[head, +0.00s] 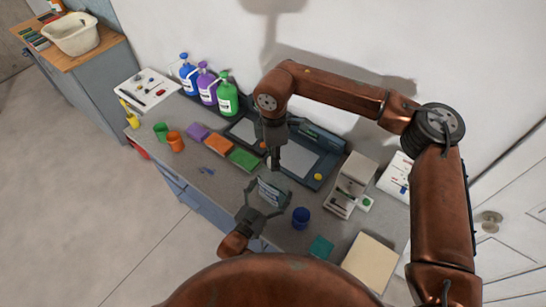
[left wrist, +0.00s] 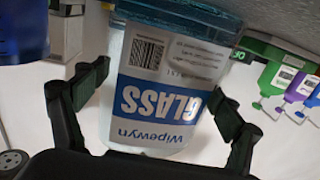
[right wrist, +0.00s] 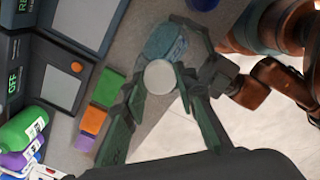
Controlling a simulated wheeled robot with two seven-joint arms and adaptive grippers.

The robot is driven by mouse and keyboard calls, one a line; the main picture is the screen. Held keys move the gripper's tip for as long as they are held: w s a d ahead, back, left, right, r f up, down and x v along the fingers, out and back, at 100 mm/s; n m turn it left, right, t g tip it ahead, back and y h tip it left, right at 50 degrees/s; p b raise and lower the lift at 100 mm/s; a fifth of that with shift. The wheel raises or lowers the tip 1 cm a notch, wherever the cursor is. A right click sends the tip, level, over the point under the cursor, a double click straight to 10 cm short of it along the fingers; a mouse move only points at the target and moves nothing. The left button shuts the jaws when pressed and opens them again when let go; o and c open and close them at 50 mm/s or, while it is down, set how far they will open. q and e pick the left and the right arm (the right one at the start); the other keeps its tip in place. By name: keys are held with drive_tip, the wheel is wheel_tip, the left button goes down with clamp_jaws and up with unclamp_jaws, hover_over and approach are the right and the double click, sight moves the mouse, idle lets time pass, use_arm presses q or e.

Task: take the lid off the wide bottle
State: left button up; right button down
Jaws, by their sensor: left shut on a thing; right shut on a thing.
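The wide bottle (head: 271,191) is held over the near part of the worktop, in front of the dark tray. In the left wrist view the bottle (left wrist: 160,85) has a white and blue "Wipewyn GLASS" label, which reads upside down there. My left gripper (head: 268,188) is shut on the bottle's sides. My right gripper (head: 277,164) points down just above the bottle. In the right wrist view it is shut on a round white lid (right wrist: 160,77), with the blue-grey bottle (right wrist: 168,42) behind. I cannot tell whether lid and bottle touch.
A blue cup (head: 301,217) stands close to the right of the bottle. Blue, purple and green pump bottles (head: 227,97) stand at the back left. Coloured sponges (head: 218,145) lie left of my grippers. A beige board (head: 369,262) lies at the near right.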

drive_tip(key=n, duration=0.6)
drive_tip(key=shift+n, duration=0.3)
drive_tip(key=n, duration=0.7)
drive_tip(key=shift+n, duration=0.3)
drive_tip(key=n, duration=0.4)
drive_tip(key=shift+d, duration=0.1)
drive_tip(key=n, duration=0.4)
drive_tip(key=shift+w, duration=0.1)
drive_tip(key=n, duration=0.3)
drive_tip(key=shift+n, duration=0.3)
use_arm(q)
drive_tip(key=shift+a, duration=0.1)
use_arm(e)
drive_tip(key=n, duration=0.4)
drive_tip(key=shift+w, duration=0.1)
drive_tip(key=n, duration=0.5)
drive_tip(key=shift+r+n, duration=0.1)
drive_tip(key=shift+n, duration=0.2)
drive_tip(key=n, duration=0.5)
drive_tip(key=shift+n, duration=0.4)
drive_tip(key=n, duration=0.5)
drive_tip(key=shift+n, duration=0.4)
drive_tip(key=n, duration=0.6)
drive_tip(key=shift+a+n, duration=0.2)
drive_tip(key=shift+n, duration=0.1)
drive_tip(key=shift+d, duration=0.15)
